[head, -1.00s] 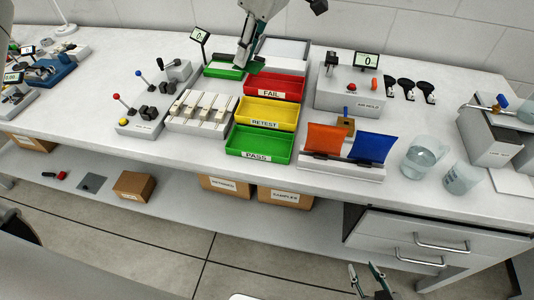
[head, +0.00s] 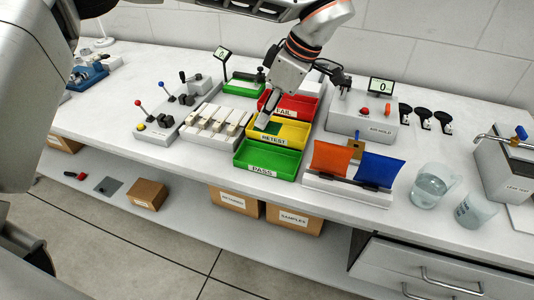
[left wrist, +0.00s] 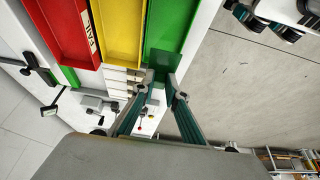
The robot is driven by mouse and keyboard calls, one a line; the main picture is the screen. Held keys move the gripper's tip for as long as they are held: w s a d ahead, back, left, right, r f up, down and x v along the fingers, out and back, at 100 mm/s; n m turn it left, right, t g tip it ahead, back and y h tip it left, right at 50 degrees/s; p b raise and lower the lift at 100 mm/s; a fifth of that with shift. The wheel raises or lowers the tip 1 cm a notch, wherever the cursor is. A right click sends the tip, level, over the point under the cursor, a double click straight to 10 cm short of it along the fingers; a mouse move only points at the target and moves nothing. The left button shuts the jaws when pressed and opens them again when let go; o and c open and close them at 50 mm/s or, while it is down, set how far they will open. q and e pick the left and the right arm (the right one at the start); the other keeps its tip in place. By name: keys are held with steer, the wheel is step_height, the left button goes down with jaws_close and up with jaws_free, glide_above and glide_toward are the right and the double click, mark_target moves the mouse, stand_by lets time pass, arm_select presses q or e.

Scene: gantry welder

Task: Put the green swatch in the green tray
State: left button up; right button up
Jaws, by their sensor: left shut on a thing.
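My left gripper (head: 266,118) is over the yellow RETEST tray (head: 303,133) in the head view, close to the green PASS tray (head: 268,171). It is shut on the green swatch (head: 271,128); the swatch hangs from the fingertips, partly hidden by them. In the left wrist view the swatch (left wrist: 163,58) shows as a darker green square beyond the fingertips (left wrist: 160,86), overlapping the green tray (left wrist: 169,24). I cannot tell its height above the trays. The green tray looks empty. My right gripper is out of view.
The red FAIL tray (head: 300,104) lies behind the yellow one. A rack (head: 346,190) with an orange swatch (head: 330,159) and a blue swatch (head: 380,167) stands to the right. Beakers (head: 429,187) stand further right. A white block fixture (head: 213,128) is left of the trays.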

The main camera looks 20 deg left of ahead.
arm_select(q)
glide_above(261, 160)
steer(key=d, duration=0.2)
steer(key=f, duration=0.7)
steer(key=shift+s+a+b, duration=0.1)
steer(key=shift+a+b, duration=0.15)
steer(key=shift+b, duration=0.15)
steer(key=shift+f, duration=0.3)
step_height(261, 160, down, 4)
steer(key=shift+f+b, duration=0.1)
steer(key=shift+b, duration=0.2)
steer(key=o, duration=0.8)
steer(key=shift+o, duration=0.2)
